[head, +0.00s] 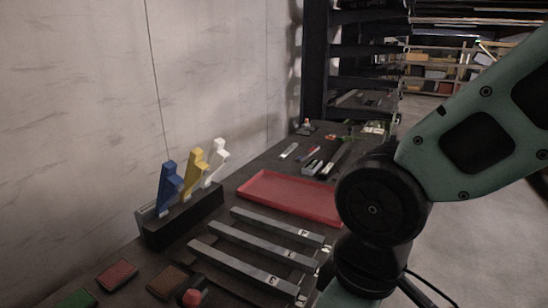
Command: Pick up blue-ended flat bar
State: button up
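No bar with a clearly blue end can be made out. Three grey metal flat bars, the far one (270,223), the middle one (255,240) and the near one (240,264), lie side by side on the dark table, each with a white marked label near its right end. A blue upright piece (169,186) stands in a black block (184,218) at the left, beside a yellow one (193,170) and a white one (215,163). My arm crosses the right side and hides the table there. My gripper is out of view.
A red tray (290,212) lies behind the bars. Small tools (312,165) lie farther back, too small to identify. Red (117,274), brown and green pads and a red-topped button (192,297) are at the near left. A wall bounds the left; dark shelving stands at the back.

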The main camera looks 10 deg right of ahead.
aim_at(313, 150)
jog(key=i+l+u, duration=0.1)
jog(key=u, duration=1.8)
jog(key=l, duration=0.6)
jog(key=k+l, duration=0.15)
jog(key=l, duration=0.4)
jog(key=l+u, duration=0.1)
jog(key=l, duration=0.5)
jog(key=k+l, duration=0.15)
jog(key=l, duration=0.95)
jog(key=k+l, duration=0.15)
jog(key=l, duration=0.45)
jog(key=k+l+u, duration=0.1)
jog(key=l, duration=0.45)
jog(key=k+l, duration=0.1)
jog(key=l, duration=0.5)
